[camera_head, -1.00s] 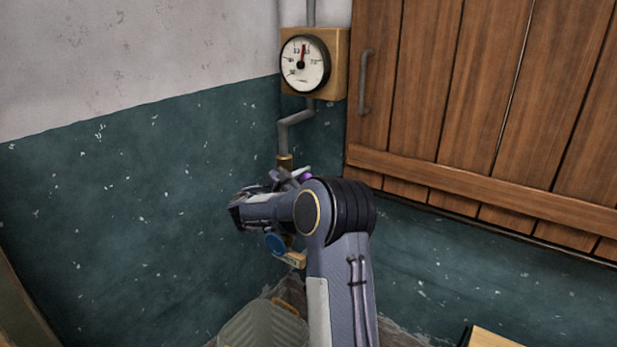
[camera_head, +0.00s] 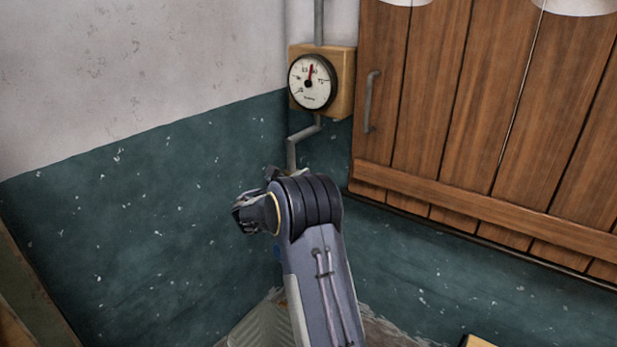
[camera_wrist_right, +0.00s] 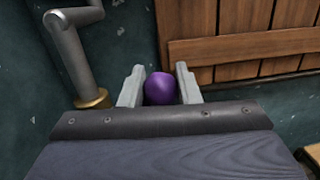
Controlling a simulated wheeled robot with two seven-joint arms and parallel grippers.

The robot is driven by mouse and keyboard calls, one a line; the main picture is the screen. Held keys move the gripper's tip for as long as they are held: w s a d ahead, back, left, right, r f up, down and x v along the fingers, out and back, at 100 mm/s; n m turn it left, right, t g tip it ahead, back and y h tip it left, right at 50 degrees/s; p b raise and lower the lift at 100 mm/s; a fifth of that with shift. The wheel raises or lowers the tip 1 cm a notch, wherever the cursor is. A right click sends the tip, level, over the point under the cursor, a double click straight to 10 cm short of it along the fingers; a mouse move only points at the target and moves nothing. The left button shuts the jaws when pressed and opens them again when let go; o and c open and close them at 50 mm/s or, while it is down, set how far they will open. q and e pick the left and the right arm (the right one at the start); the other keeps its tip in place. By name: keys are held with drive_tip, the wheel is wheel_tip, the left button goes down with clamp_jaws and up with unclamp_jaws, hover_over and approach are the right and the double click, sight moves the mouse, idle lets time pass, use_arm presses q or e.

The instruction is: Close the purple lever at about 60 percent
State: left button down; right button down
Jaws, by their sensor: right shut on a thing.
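The purple lever shows in the right wrist view as a round purple knob (camera_wrist_right: 160,88). My right gripper (camera_wrist_right: 159,70) is shut on it, with one pale grey finger on each side. In the head view my right forearm and wrist cover the lever and the fingertips. The white round gauge (camera_head: 312,82) hangs above on a yellowish board. Its red needle points nearly straight up, slightly right. My left gripper is in neither view.
A grey pipe (camera_wrist_right: 70,55) with a brass collar runs down left of the knob. A wooden plank door with a metal handle (camera_head: 371,100) is on the right. A pale basket (camera_head: 262,328) stands below. The teal wall (camera_head: 130,235) at left is clear.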

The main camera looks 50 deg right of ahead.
drive_tip(key=c, duration=1.1)
unclamp_jaws()
drive_tip(key=a, duration=0.2)
drive_tip(key=a+b, duration=0.1)
drive_tip(key=a, duration=0.5)
drive_tip(key=shift+w+f+b, duration=0.1)
drive_tip(key=shift+f+b, duration=0.2)
drive_tip(key=shift+b, duration=0.1)
drive_tip(key=shift+d, duration=0.1)
